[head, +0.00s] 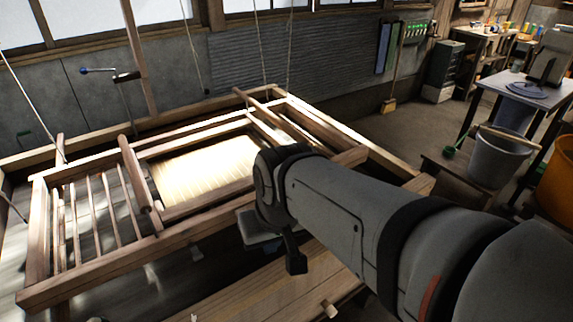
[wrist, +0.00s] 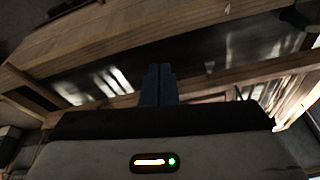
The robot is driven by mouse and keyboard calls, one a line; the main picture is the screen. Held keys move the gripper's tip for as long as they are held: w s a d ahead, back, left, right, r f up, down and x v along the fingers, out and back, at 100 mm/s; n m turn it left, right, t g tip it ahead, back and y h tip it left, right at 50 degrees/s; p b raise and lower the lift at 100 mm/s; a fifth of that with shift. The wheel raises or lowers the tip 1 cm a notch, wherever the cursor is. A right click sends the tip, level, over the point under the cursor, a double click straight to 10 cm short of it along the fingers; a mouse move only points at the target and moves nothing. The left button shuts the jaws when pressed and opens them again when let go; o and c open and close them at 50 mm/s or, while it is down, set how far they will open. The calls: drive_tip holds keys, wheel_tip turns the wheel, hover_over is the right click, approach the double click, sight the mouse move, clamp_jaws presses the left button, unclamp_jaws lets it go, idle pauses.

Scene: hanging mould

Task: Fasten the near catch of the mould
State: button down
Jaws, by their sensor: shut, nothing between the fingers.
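The mould is a wooden frame (head: 110,262) with slats at its left and a bright pale screen (head: 205,168) in its middle. It hangs level on thin cords in the head view. I cannot pick out the near catch in either view; my arm covers part of the frame's near right side. My gripper shows in the wrist view as two dark blue fingers (wrist: 158,84), close together, with nothing seen between them. They point at a dark gap in front of a wooden beam (wrist: 150,38). Contact with the wood cannot be told.
A plank surface (head: 245,290) with a wooden peg (head: 329,310) lies below and in front of the frame. A grey bucket (head: 497,158), an orange tub (head: 560,188) and a small table (head: 515,88) stand at the right. Floor between frame and bucket looks mostly clear.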

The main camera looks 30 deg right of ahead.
drive_tip(key=w+d+f+m+t+y+b, duration=0.2)
drive_tip(key=w+d+f+m+y+b, duration=0.25)
drive_tip(key=m, duration=0.45)
drive_tip(key=w+d+f+m+t+y+b, duration=0.1)
drive_tip(key=w+f+m+y+b, duration=0.25)
drive_tip(key=f+m+b, duration=0.45)
drive_tip(key=w+d+f+m+t+h+b, duration=0.1)
drive_tip(key=w+d+m+t+h+b, duration=0.15)
drive_tip(key=d+m+t, duration=0.5)
drive_tip(key=w+d+f+m+t+h+b, duration=0.1)
drive_tip(key=d+f+m+t+h, duration=0.2)
drive_tip(key=d+m, duration=0.9)
drive_tip(key=w+d+n, duration=0.1)
drive_tip(key=w+n, duration=0.2)
drive_tip(key=w, duration=1)
drive_tip(key=shift+d+f+h+p, duration=0.15)
drive_tip(key=shift+f+h+p, duration=0.1)
drive_tip(key=shift+h+p, duration=0.15)
drive_tip(key=shift+g, duration=0.25)
